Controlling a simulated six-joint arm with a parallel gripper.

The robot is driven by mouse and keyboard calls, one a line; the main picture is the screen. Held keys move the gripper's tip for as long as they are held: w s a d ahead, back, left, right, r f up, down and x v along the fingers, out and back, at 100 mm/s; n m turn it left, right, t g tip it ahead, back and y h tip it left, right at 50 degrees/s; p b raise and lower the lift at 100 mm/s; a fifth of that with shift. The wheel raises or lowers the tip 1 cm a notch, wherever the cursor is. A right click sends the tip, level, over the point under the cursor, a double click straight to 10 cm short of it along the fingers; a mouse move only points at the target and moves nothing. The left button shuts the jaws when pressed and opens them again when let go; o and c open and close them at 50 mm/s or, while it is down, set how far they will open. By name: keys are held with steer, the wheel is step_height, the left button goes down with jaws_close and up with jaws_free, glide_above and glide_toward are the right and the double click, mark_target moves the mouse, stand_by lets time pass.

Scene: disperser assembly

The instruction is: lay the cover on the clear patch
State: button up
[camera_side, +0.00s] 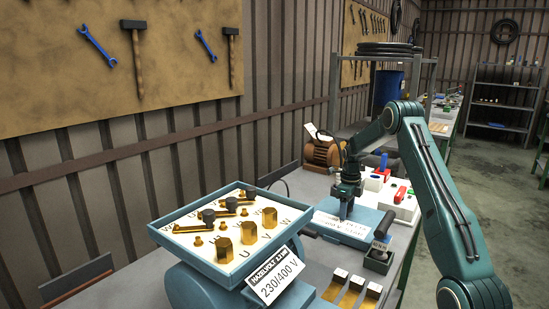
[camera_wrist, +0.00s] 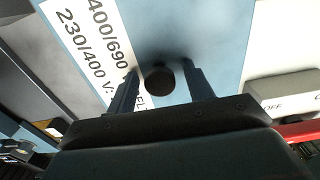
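The cover (camera_side: 362,229) is a light blue plate with a white lettered label, lying flat on the bench right of the terminal box. In the wrist view the cover (camera_wrist: 208,40) fills the middle, with its label on the left and a round dark knob (camera_wrist: 160,81). My gripper (camera_side: 345,214) points straight down at the cover. In the wrist view my gripper's fingers (camera_wrist: 160,88) stand apart on either side of the knob, with a small gap on each side. Which bench area is the clear patch, I cannot tell.
The open terminal box (camera_side: 235,232) with brass nuts and links stands front left. Brass strips (camera_side: 350,293) lie at the front. A dark tool block (camera_side: 379,256) and a white tray (camera_side: 398,200) with coloured parts are close to the cover. An orange-brown motor (camera_side: 322,153) stands behind.

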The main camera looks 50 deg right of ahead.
steer(key=shift+r, duration=0.1)
step_height(320, 180, up, 12)
stand_by(1.0)
steer(key=shift+a+r, duration=0.1)
steer(key=shift+r, duration=0.05)
stand_by(0.3)
steer(key=s+a+r+n+t, duration=0.1)
steer(key=a+r+n, duration=0.3)
steer(key=a+n, duration=0.3)
steer(key=s+a+r+n+t+h, duration=0.1)
steer(key=a+r+n, duration=0.35)
steer(key=a, duration=0.55)
steer(key=s+a+r+n+t, duration=0.1)
steer(key=a+r+n, duration=0.45)
steer(key=a, duration=0.25)
steer(key=s+a+f+n+t+y, duration=0.1)
steer(key=s+a+f+n+t, duration=0.1)
steer(key=s+a+n, duration=1.3)
steer(key=s+f+n, duration=0.1)
steer(key=n, duration=0.3)
steer(key=shift+a+f+t, duration=0.25)
steer(key=shift+a+t, duration=0.05)
steer(key=shift+a, duration=0.1)
